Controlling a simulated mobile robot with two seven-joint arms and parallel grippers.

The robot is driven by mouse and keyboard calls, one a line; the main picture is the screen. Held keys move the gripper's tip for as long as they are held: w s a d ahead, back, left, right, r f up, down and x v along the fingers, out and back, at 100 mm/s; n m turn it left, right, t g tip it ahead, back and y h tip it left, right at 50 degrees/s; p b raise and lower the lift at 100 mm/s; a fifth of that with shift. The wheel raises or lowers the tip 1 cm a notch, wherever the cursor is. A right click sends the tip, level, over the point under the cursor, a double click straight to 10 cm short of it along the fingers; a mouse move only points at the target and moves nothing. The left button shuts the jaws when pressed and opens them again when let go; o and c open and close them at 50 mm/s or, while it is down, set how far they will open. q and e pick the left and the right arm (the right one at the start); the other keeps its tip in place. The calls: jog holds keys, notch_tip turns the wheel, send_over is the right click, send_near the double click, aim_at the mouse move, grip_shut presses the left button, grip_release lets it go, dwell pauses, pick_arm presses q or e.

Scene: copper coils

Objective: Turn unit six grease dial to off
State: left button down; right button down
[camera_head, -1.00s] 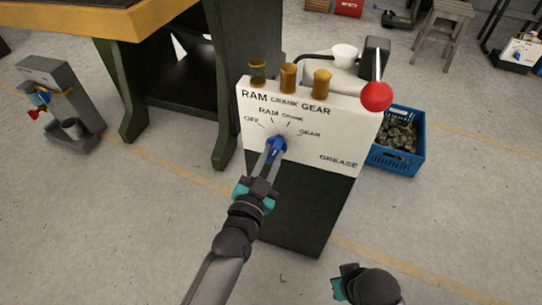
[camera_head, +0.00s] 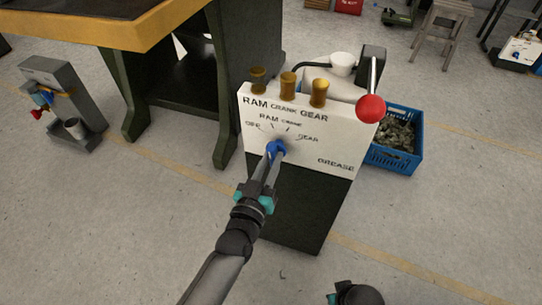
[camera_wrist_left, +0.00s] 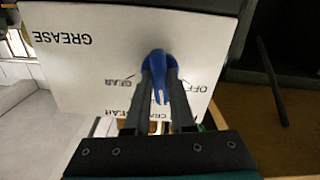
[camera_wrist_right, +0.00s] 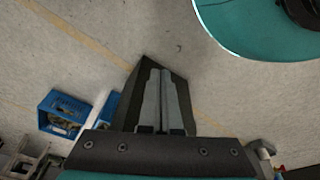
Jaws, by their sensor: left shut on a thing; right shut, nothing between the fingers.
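The grease unit's white panel (camera_head: 342,152) carries the labels OFF, RAM, CRANK and GEAR around a blue dial (camera_head: 276,148). My left gripper (camera_head: 271,160) is shut on the dial, one finger on each side of its grip. In the left wrist view the panel is upside down, and the dial (camera_wrist_left: 158,58) shows a white pointer line. The line points down in that view, toward the RAM and CRANK side and not at OFF; the exact mark is partly hidden by the fingers. My right gripper (camera_wrist_right: 162,78) is shut and empty, away from the panel.
A red ball lever (camera_head: 370,108) stands at the panel's right edge. Brass cups (camera_head: 288,86) line its top. A blue crate (camera_head: 378,163) of scrap stands behind right. A yellow-edged machine (camera_head: 125,32) is at the upper left. The floor in front is clear.

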pick_arm(q)
jog(key=n, duration=0.3)
jog(key=shift+p, duration=0.35)
jog(key=shift+n, duration=3.4)
pick_arm(e)
jog(key=shift+s+d+f, duration=0.3)
jog(key=shift+f, duration=0.35)
jog(key=shift+s+d+f, duration=0.25)
jog(key=shift+d+f, duration=0.05)
jog(key=shift+f, duration=0.35)
pick_arm(q)
jog(key=c, duration=0.8)
grip_release()
jog(key=shift+o, duration=0.2)
jog(key=shift+s, duration=0.1)
